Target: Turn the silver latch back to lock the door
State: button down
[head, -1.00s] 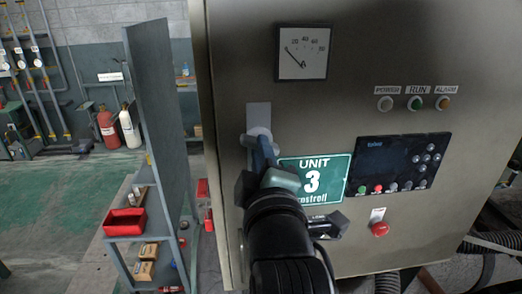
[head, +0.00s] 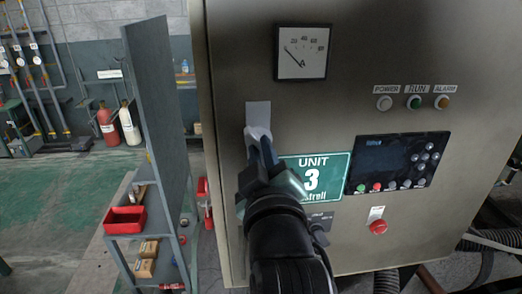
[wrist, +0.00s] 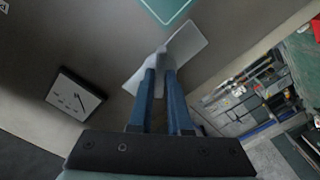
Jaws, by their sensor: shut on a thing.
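The silver latch (head: 258,132) sits on a pale plate (head: 258,112) near the left edge of the grey cabinet door (head: 370,100). My gripper (head: 262,145) is shut on the latch, with its blue fingers hiding most of it in the head view. In the wrist view the two blue fingers of my gripper (wrist: 159,72) close around the latch (wrist: 162,58), in front of the pale plate (wrist: 188,45). The latch's exact angle is hard to tell.
A green UNIT 3 sign (head: 325,172) is just right of my gripper. A gauge (head: 302,52), a control panel (head: 398,162) and a red button (head: 378,227) are on the door. A shelf (head: 153,130) with a red bin (head: 126,220) stands left of the cabinet.

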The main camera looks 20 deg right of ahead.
jog(key=m, duration=0.3)
jog(key=shift+d+f+m, duration=0.1)
jog(key=shift+f+m, duration=0.1)
jog(key=shift+m, duration=0.1)
jog(key=m, duration=0.2)
jog(key=shift+m, duration=0.3)
jog(key=c, duration=1.3)
grip_release()
jog(key=shift+m, duration=0.4)
jog(key=o, duration=0.4)
jog(key=shift+s, duration=0.1)
jog(key=shift+c, duration=0.2)
jog(key=shift+r, duration=0.15)
